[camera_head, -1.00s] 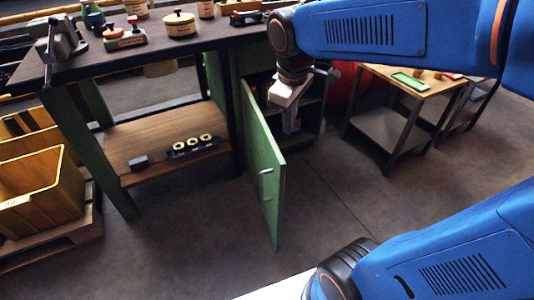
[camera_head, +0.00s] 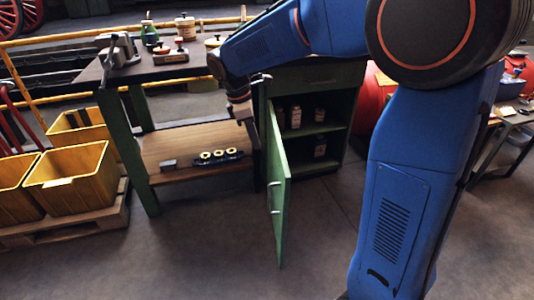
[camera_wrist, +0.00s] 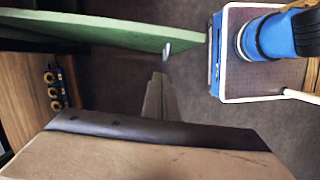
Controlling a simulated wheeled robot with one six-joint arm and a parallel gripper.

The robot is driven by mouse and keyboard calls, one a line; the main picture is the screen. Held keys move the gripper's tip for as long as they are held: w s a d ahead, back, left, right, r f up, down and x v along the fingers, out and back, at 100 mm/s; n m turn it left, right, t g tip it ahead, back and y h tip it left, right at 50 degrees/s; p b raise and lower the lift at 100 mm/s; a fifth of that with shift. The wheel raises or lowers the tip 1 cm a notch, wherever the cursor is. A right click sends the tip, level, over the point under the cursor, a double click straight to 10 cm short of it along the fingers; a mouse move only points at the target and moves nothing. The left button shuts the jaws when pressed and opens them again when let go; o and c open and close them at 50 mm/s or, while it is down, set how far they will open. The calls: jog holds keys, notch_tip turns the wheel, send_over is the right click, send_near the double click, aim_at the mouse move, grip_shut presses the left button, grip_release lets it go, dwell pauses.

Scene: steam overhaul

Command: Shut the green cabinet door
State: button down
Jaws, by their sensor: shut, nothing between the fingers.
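The green cabinet door (camera_head: 279,190) stands wide open, jutting toward me from the left side of the green cabinet (camera_head: 335,105). Its small light handle (camera_head: 275,205) is on the door's left face. In the wrist view the door (camera_wrist: 110,32) spans the upper left, with the handle (camera_wrist: 167,50) near its free end. My gripper (camera_wrist: 160,82) is shut and empty, on the handle side of the door, with a visible gap between them in that view. In the head view my gripper (camera_head: 243,118) is left of the door's upper part; its fingertips are hard to make out.
The workbench (camera_head: 170,68) is left of the cabinet; its wooden lower shelf (camera_head: 185,142) holds a rack with rings (camera_head: 218,157). Several jars stand inside the cabinet. Yellow crates (camera_head: 72,180) are at left. Floor before the door is clear. A table (camera_head: 515,120) is at right.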

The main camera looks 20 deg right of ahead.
jog(key=s+d+f, duration=0.1)
jog(key=d+f, duration=0.5)
jog(key=f, duration=0.3)
jog(key=shift+s, duration=0.15)
jog(key=shift+d, duration=0.2)
